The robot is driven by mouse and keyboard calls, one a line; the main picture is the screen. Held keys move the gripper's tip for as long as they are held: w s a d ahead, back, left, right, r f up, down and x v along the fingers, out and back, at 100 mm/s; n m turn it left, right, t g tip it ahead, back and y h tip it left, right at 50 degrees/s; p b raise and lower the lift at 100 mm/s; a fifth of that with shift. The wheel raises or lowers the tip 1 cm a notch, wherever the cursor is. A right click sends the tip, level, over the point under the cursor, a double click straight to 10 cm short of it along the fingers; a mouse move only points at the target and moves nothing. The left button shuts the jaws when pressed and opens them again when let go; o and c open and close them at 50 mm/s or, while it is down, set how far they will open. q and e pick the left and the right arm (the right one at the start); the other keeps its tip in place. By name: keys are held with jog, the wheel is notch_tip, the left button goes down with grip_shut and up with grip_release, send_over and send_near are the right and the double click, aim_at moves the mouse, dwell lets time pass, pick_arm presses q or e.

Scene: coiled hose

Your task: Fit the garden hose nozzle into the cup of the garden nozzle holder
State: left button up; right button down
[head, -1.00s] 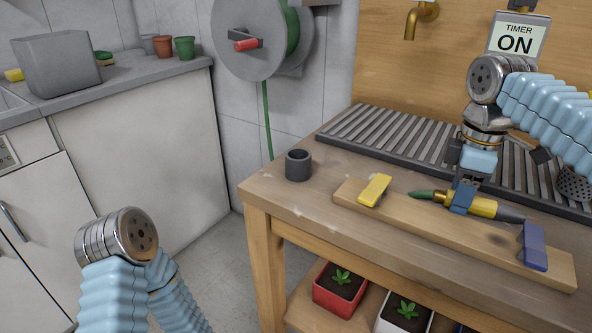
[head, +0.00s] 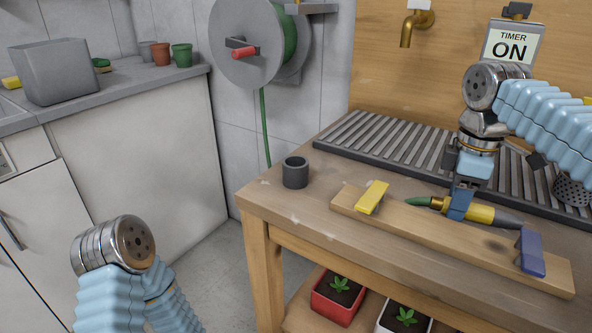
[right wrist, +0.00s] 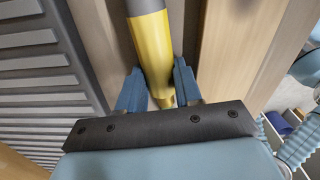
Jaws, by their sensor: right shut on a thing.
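The garden hose nozzle (head: 480,213) has a yellow body, a dark grey end on the right and a brass and green end on the left. My right gripper (head: 459,207) is shut around its yellow body from above. The nozzle lies roughly level over the wooden board; I cannot tell whether it touches it. The right wrist view shows the yellow body (right wrist: 151,50) between the blue fingers. The holder's cup (head: 295,172), dark grey, round and open at the top, stands upright and empty-looking on the bench's left corner. My left arm shows at lower left, its gripper out of frame.
The board (head: 420,230) carries a yellow block (head: 372,197) and a blue block (head: 531,253) near its ends. A slatted grey rack (head: 390,145) lies behind. A brass tap (head: 414,25) and timer sign (head: 511,45) are above. Bare bench top lies around the cup.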

jog(key=shift+r+p, duration=1.95)
jog(key=shift+r, duration=0.6)
